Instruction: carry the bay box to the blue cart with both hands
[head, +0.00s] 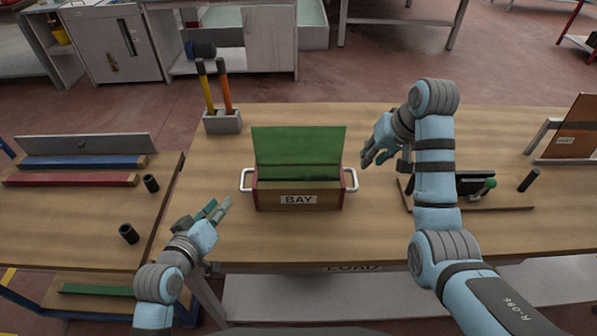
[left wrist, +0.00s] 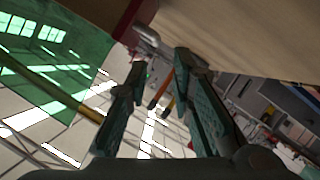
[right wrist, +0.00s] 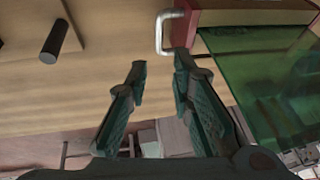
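The bay box (head: 299,197) stands on the wooden table, with a "BAY" label, red ends, a green sheet standing up from it and a white handle at each end. My left gripper (head: 220,209) is open and empty, left of and nearer than the box's left handle (head: 246,180). In the left wrist view that gripper (left wrist: 158,75) points towards a handle, apart from it. My right gripper (head: 370,160) is right of the right handle (head: 351,180). In the right wrist view its fingers (right wrist: 160,70) are apart and empty, close to the handle (right wrist: 164,32).
A grey holder (head: 222,122) with two upright handles stands behind the box. A dark device with a green knob (head: 486,184) lies to the right. The left bench holds blue and red strips (head: 75,179) and black cylinders (head: 129,234). Table around the box is clear.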

